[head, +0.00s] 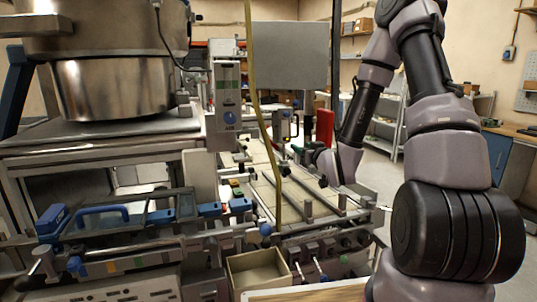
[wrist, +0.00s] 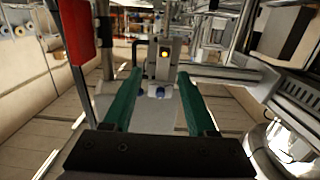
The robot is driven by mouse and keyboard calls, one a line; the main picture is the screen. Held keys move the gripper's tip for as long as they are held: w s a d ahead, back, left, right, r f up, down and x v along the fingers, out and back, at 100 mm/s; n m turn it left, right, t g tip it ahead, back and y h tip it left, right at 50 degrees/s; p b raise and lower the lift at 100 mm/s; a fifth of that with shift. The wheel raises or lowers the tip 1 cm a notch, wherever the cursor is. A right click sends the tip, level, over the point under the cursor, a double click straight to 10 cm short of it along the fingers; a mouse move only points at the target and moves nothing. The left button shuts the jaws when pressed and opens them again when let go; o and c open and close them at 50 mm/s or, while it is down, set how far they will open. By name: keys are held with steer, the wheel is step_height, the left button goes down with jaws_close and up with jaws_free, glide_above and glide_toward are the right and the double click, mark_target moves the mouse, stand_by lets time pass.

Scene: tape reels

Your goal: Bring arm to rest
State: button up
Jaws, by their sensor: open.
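My gripper shows in the wrist view (wrist: 159,75) with its two green fingers spread apart and nothing held between them. Past the fingertips stands a grey machine unit (wrist: 164,52) with a yellow button and a blue knob; how far off it is I cannot tell. In the head view my arm rises at the right, bends over at the top and comes down to the wrist beside the machine's bed. The fingers are small and hard to make out there against the machine parts.
A large metal drum (head: 112,88) stands on the machine at the left. A red panel (head: 324,127) stands behind my wrist and also shows in the wrist view (wrist: 75,35). An open box (head: 258,268) sits at the front. A yellowish hose (head: 256,100) hangs mid-view. A workbench (head: 515,131) stands far right.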

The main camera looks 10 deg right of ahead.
steer(key=s+d+r+m+g+h, duration=0.4)
steer(key=s+r, duration=0.3)
steer(key=r, duration=0.5)
steer(key=s+a+r+m+g+y, duration=0.1)
steer(key=s+r+g, duration=0.2)
steer(key=s, duration=0.8)
steer(key=s+r+m+g+y, duration=0.1)
steer(key=s+r+g+y, duration=0.1)
steer(key=s, duration=0.9)
step_height(320, 180, up, 2)
steer(key=shift+s+a+r+g, duration=0.2)
steer(key=shift+a+g, duration=0.15)
steer(key=shift+g, duration=0.15)
